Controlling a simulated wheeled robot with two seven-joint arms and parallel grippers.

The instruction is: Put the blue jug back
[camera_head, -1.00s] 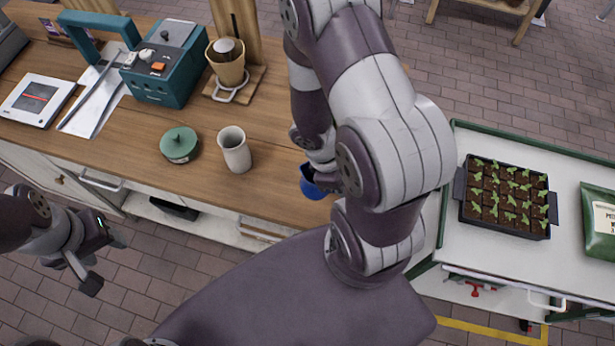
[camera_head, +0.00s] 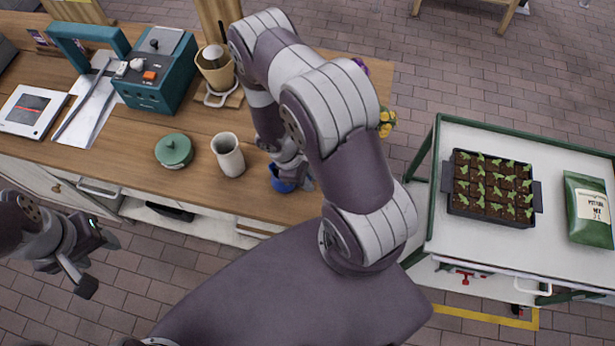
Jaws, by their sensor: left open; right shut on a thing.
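The blue jug (camera_head: 281,182) is at the front part of the wooden counter, right of a cream cup. Only part of it shows; my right arm and gripper cover the rest. My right gripper (camera_head: 292,176) is shut on the jug. I cannot tell whether the jug touches the counter. My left gripper (camera_head: 84,268) is open and empty, low at the left in front of the counter.
The wooden counter (camera_head: 120,142) holds a cream cup (camera_head: 228,155), a green lidded pot (camera_head: 174,151), a teal machine (camera_head: 158,78), a white scale (camera_head: 30,111) and a pour-over stand (camera_head: 217,70). Flowers (camera_head: 386,122) show behind my arm. A white cart (camera_head: 450,232) holds a seedling tray (camera_head: 492,187) and a green bag (camera_head: 588,208).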

